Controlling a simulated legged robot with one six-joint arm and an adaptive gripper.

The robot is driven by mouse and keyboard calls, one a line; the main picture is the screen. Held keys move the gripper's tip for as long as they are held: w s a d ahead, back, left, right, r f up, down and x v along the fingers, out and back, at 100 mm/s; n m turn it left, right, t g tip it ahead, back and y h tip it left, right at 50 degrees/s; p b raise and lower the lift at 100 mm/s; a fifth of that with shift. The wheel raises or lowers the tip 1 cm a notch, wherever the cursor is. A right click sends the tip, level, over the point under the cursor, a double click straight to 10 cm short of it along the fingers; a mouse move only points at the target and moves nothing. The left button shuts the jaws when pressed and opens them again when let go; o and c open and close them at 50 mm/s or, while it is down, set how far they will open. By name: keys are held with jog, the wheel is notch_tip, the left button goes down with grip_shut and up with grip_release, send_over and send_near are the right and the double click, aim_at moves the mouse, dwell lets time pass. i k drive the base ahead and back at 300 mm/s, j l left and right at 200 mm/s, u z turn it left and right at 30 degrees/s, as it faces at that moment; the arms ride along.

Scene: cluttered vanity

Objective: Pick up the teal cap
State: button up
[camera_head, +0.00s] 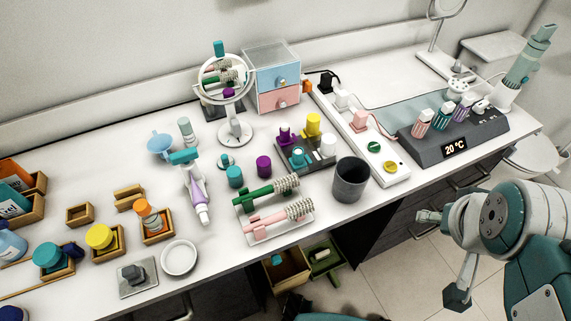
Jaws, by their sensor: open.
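Several teal, cap-like pieces show in the head view, and I cannot tell which is the teal cap. A short teal cylinder (235,177) stands upright on the counter beside a purple cylinder (264,164). A teal piece (298,157) sits on a dark holder (291,166) with purple, yellow and white pieces. A round teal piece (49,257) sits in a wooden tray at the lower left. My gripper (443,257) is at the lower right, in front of the counter's front edge. Its fingers are spread and empty, far from all these pieces.
A dark cup (349,180) stands near the counter's front edge. A tray of hair brushes (278,232), a round mirror (234,132), a drawer box (278,79) and a power strip (362,136) crowd the counter.

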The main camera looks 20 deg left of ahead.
aim_at(234, 176)
jog(key=j+u, duration=0.1)
jog(key=u, duration=0.9)
